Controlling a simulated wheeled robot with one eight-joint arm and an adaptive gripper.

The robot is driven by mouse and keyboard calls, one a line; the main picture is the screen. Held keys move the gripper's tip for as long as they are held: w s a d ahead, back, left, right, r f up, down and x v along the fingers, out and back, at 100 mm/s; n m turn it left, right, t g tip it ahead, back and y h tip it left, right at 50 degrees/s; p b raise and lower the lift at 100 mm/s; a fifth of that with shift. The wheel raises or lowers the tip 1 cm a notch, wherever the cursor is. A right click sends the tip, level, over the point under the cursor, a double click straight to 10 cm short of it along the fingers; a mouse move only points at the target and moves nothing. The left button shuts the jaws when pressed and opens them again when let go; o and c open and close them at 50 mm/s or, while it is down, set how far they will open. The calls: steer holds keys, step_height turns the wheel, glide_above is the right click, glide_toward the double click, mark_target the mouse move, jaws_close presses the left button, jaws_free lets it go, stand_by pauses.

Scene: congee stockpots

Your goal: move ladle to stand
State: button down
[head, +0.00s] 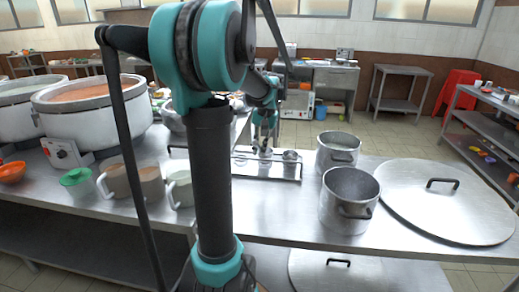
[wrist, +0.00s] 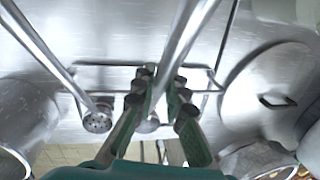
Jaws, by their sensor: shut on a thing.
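My gripper (head: 263,138) is over the far edge of the middle counter, close above the metal stand (head: 265,179). In the wrist view its green-sided fingers (wrist: 158,98) are shut on the steel ladle (wrist: 183,38), whose long handle passes between them. The ladle's lower end (wrist: 149,124) shows partly behind the fingers. The stand's thin rail (wrist: 100,63) runs behind the fingers. I cannot tell whether the ladle touches the stand. A second long-handled utensil (wrist: 98,120) with a perforated end is at the left, within the stand's outline.
Two steel pots (head: 349,200) (head: 338,150) and a large lid (head: 450,202) are right of the stand. Big stockpots (head: 92,112), mugs (head: 120,180) and an orange bowl (head: 11,172) are at the left. The front middle counter is clear.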

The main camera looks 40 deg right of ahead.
steer(key=shift+f, duration=0.3)
steer(key=c, duration=1.5)
jaws_free()
steer(key=r, duration=0.4)
steer(key=s+d+r, duration=0.1)
steer(key=r, duration=0.7)
steer(key=shift+s+d, duration=0.15)
steer(key=shift+s, duration=0.05)
steer(key=shift+f, duration=0.1)
